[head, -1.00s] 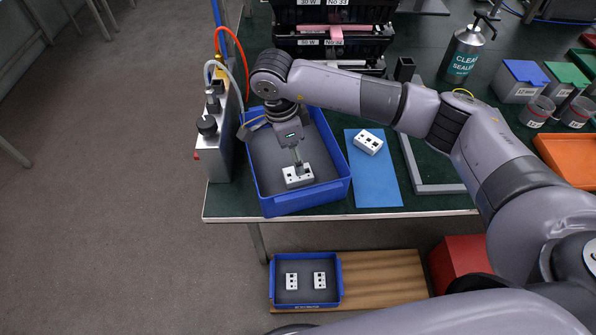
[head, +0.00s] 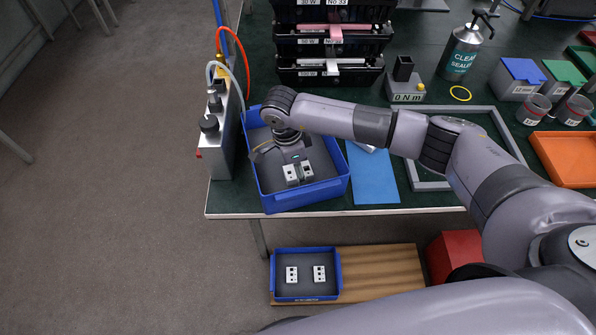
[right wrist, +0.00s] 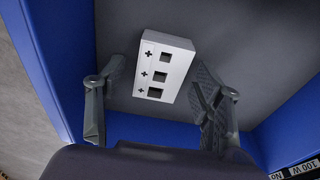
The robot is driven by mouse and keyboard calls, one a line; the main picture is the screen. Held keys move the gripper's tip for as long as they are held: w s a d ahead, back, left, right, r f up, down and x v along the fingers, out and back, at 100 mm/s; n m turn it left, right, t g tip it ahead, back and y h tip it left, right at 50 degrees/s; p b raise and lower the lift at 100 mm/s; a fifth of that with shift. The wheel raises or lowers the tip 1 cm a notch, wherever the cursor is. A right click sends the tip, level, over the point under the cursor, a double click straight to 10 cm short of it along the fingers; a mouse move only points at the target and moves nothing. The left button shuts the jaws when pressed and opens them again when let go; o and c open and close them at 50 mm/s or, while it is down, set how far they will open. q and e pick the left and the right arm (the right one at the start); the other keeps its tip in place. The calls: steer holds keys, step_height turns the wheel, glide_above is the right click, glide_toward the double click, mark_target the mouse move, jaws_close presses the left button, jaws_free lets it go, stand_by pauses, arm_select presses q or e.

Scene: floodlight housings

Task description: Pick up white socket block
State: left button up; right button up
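A white socket block (head: 291,173) with dark square holes lies in the large blue tray (head: 268,203). My right gripper (head: 298,171) is down over this block and hides its middle. In the right wrist view the block (right wrist: 165,67) lies tilted on the grey tray floor, between and just beyond the spread fingers of the gripper (right wrist: 160,88). Gaps show on both sides, so the gripper is open and empty. Another white block (head: 366,147) on the blue mat (head: 376,182) is mostly hidden by my right arm. My left gripper is not in view.
A small blue tray (head: 306,299) below holds two white blocks, on a wooden board (head: 380,272). A grey metal unit with hoses (head: 222,150) stands left of the large tray. Black racks (head: 330,75) stand behind; a grey frame (head: 432,186) lies to the right.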

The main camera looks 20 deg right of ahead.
steer(key=c, duration=1.1)
steer(key=shift+r, duration=0.15)
